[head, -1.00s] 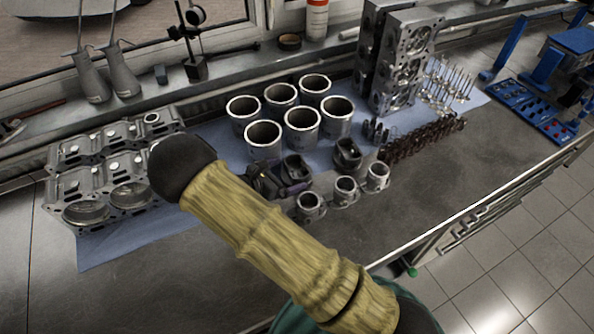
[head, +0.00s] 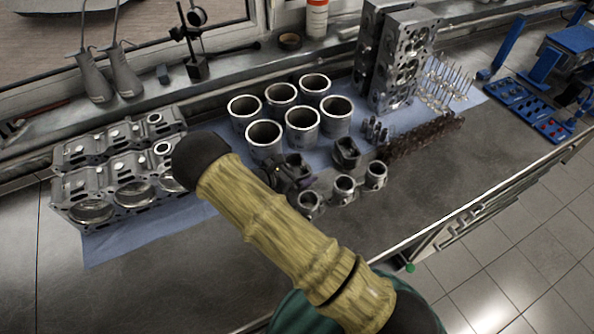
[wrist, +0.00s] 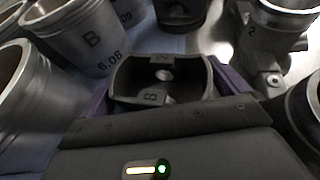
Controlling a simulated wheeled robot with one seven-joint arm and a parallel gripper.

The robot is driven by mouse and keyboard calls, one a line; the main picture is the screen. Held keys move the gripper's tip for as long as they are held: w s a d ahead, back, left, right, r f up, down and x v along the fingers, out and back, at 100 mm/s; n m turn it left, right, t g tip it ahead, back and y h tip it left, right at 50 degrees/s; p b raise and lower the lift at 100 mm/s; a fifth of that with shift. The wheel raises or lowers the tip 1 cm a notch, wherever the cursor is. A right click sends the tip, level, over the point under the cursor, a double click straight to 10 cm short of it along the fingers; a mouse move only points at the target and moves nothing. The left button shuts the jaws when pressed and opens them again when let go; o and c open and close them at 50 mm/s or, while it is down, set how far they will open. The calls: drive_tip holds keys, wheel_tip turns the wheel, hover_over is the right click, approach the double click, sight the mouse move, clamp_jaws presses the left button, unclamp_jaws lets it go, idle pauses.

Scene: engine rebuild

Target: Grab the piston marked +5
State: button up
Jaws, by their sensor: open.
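In the head view my gripper (head: 286,178) shows only partly, past my sleeved arm, at a dark piston (head: 300,166) in front of the cylinder liners. In the wrist view my gripper (wrist: 160,88) is open, with a purple finger on either side of a dark, hollow piston (wrist: 162,72). I cannot tell whether the fingers touch it. A "B" and what looks like a "2" show inside it; I cannot read a +5 on any piston. Another dark piston (head: 346,152) stands to the right in the head view.
Several small silver parts (head: 343,188) stand in front and to the right. Cylinder heads (head: 120,185) lie left. The bench front (head: 400,205) is clear.

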sight(297, 172)
idle(0.3)
drive_tip(key=c, duration=1.1)
drive_tip(key=shift+r, duration=0.2)
wheel_tip(297, 172, up, 10)
drive_tip(key=shift+f+b, duration=0.15)
drive_tip(key=shift+b, duration=1.05)
